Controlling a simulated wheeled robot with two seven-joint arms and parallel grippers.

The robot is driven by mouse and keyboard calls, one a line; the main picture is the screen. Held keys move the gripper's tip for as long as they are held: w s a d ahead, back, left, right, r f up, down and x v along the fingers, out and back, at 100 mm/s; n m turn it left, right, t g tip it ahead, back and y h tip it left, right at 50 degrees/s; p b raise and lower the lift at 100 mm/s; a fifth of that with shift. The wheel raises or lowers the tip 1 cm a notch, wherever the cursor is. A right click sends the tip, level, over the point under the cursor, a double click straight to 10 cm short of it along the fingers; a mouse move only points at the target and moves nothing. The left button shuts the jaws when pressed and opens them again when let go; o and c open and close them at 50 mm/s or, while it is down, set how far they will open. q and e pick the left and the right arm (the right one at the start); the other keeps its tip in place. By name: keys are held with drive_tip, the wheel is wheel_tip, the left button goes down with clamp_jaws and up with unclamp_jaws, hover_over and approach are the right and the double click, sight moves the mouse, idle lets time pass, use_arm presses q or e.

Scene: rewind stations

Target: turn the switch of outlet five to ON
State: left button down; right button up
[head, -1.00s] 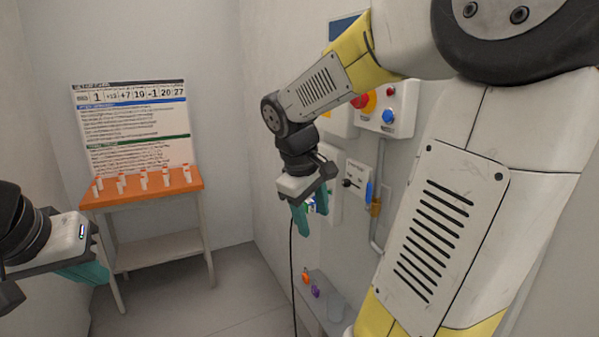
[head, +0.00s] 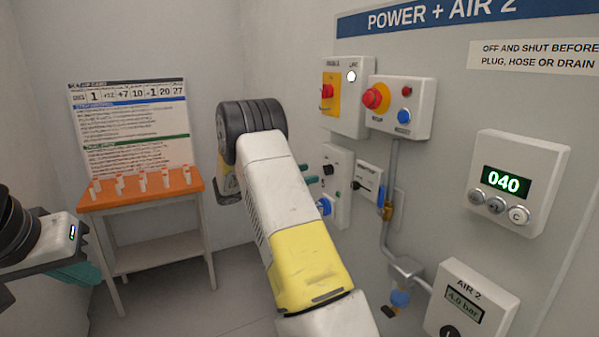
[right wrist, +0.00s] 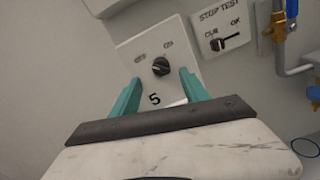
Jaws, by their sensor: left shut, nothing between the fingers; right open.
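The outlet five box (head: 341,200) is a pale plate on the right wall, with a black switch knob (head: 329,169) and a blue fitting (head: 325,207) below it. In the right wrist view the plate shows a 5, the black knob (right wrist: 161,66) and small labels above it, the right one seemingly ON. Which label the knob points to is too small to tell. My right gripper (right wrist: 155,93) is open, its teal fingers either side below the knob, apparently not touching it. In the head view its fingertips (head: 309,174) show just left of the box. My left gripper (head: 84,274) is shut and empty at far left.
A stop-test box (head: 368,180) sits right of outlet five, with a pipe and yellow-blue valve (head: 387,207) beside it. Above are an isolator box (head: 345,75) and a red-button box (head: 411,122). An orange-topped table (head: 150,196) stands at the back left.

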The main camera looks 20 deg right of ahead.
sight(324, 170)
drive_tip(key=d, duration=0.6)
drive_tip(key=shift+w+d, duration=0.2)
drive_tip(key=shift+d, duration=0.05)
clamp_jaws()
